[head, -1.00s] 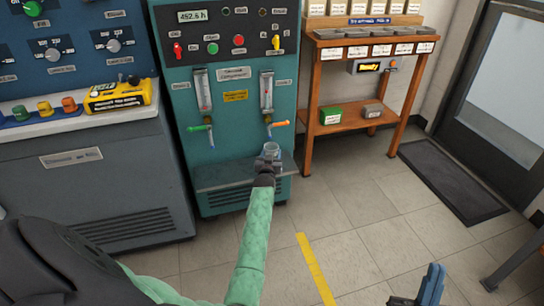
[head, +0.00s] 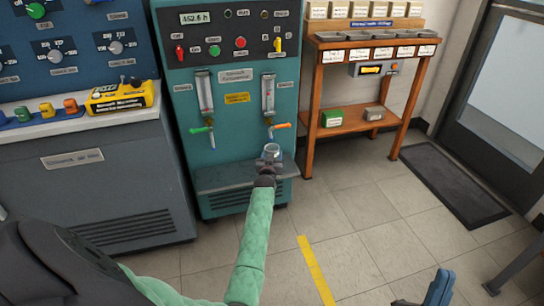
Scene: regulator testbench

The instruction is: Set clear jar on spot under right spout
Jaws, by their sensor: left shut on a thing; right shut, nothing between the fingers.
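The clear jar (head: 272,150) is in my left gripper (head: 269,163), which is shut on it. The jar is upright, at the right part of the grey ledge (head: 222,180) of the teal machine. It shows below the right spout (head: 271,133), which has an orange lever (head: 281,125). I cannot tell whether the jar touches the ledge, and the spot under it is hidden. The left spout (head: 211,140) has a green lever and nothing under it. My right gripper (head: 437,290) is shut and empty, low at the bottom right, far from the machine.
The teal machine (head: 225,100) stands between a grey console (head: 85,180) with a yellow device (head: 122,97) and a wooden shelf stand (head: 310,110). A dark mat (head: 455,185) lies by the door. The tiled floor with a yellow stripe (head: 315,268) is clear.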

